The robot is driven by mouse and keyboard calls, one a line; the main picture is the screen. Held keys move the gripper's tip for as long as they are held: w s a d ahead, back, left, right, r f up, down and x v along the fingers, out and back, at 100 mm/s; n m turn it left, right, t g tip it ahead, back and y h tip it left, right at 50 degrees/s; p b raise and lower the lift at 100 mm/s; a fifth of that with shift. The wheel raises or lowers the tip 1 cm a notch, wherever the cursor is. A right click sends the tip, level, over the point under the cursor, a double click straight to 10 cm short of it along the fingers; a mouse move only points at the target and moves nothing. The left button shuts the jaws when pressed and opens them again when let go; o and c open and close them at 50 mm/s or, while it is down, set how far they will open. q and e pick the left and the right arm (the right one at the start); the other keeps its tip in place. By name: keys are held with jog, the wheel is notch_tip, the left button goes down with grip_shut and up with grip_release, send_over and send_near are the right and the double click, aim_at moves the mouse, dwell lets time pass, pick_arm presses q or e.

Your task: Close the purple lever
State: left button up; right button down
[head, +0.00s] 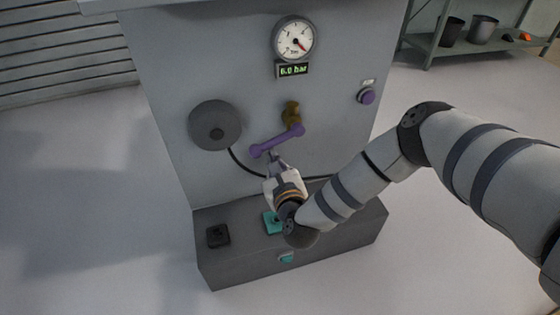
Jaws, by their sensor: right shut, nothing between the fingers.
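The purple lever (277,141) is on the front of the grey cabinet, joined to a brass valve (291,114). It slants from the valve at upper right down to its free end at lower left. My right gripper (273,155) is shut and empty, just below the lever's middle and pointing up at it. I cannot tell whether its fingertips touch the lever. My left gripper is not in view.
A pressure gauge (295,40) sits above a display (293,70) reading 6.0 bar. A grey round disc (215,125) is left of the lever, and a purple knob (366,96) is to the right. A dark ledge (345,229) juts out below, with a teal block (271,223) partly hidden by my arm.

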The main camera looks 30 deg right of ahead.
jog(key=shift+w+a+r+m+y, duration=0.1)
jog(key=shift+a+r+m+y, duration=0.25)
jog(key=shift+r+m, duration=0.4)
jog(key=shift+w+a+r+m+y, duration=0.15)
jog(key=shift+a+r+m, duration=0.35)
jog(key=shift+m, duration=0.45)
jog(key=shift+d+r, duration=0.1)
send_near(265, 150)
notch_tip(265, 150, down, 4)
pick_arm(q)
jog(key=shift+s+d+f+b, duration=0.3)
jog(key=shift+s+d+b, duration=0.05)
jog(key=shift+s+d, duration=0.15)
pick_arm(e)
jog(key=shift+s, duration=0.25)
